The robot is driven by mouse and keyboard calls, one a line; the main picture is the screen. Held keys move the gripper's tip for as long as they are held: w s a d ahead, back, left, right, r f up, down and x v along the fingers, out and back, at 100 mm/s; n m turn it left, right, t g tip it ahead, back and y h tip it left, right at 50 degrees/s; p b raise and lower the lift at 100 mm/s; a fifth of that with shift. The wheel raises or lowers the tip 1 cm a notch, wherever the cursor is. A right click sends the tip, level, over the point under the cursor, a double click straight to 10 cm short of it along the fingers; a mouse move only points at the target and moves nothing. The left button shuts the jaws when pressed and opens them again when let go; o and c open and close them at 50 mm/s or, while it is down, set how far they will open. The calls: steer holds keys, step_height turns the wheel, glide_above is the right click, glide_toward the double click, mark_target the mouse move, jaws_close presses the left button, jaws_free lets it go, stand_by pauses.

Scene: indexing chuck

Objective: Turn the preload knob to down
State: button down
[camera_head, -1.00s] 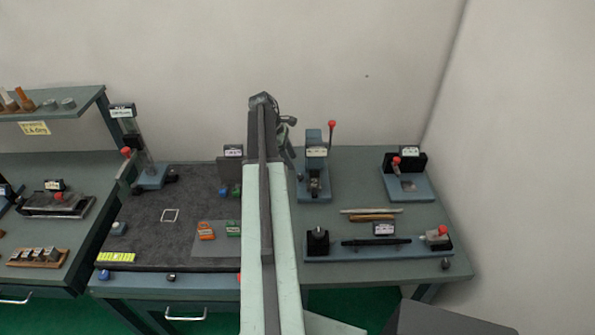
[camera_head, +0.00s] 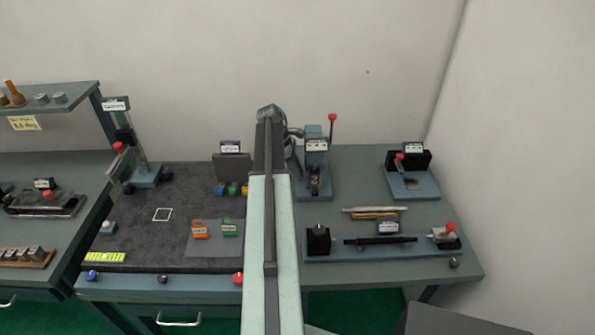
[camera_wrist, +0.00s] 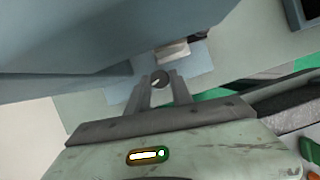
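In the head view my arm reaches to the blue press stand (camera_head: 315,180), and the fingers and this knob cannot be made out there.
A red-tipped lever (camera_head: 332,118) rises beside the press label. A fixture with a red knob (camera_head: 399,156) stands at the right. A long blue base with a black bar (camera_head: 380,240) lies in front. A large blue-grey surface (camera_wrist: 80,40) fills the wrist view's upper left.

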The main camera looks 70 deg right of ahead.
steer(key=shift+d+m+y, duration=0.25)
steer(key=shift+m+y, duration=0.05)
steer(key=shift+m, duration=0.6)
steer(key=shift+a+m+y, duration=0.1)
steer(key=shift+m+y, duration=0.2)
steer(key=shift+m, duration=0.4)
steer(key=c, duration=1.1)
jaws_free()
steer(key=shift+c, duration=0.2)
steer(key=p+v, duration=0.7)
steer(key=shift+w+r, duration=0.3)
steer(key=shift+r, duration=0.05)
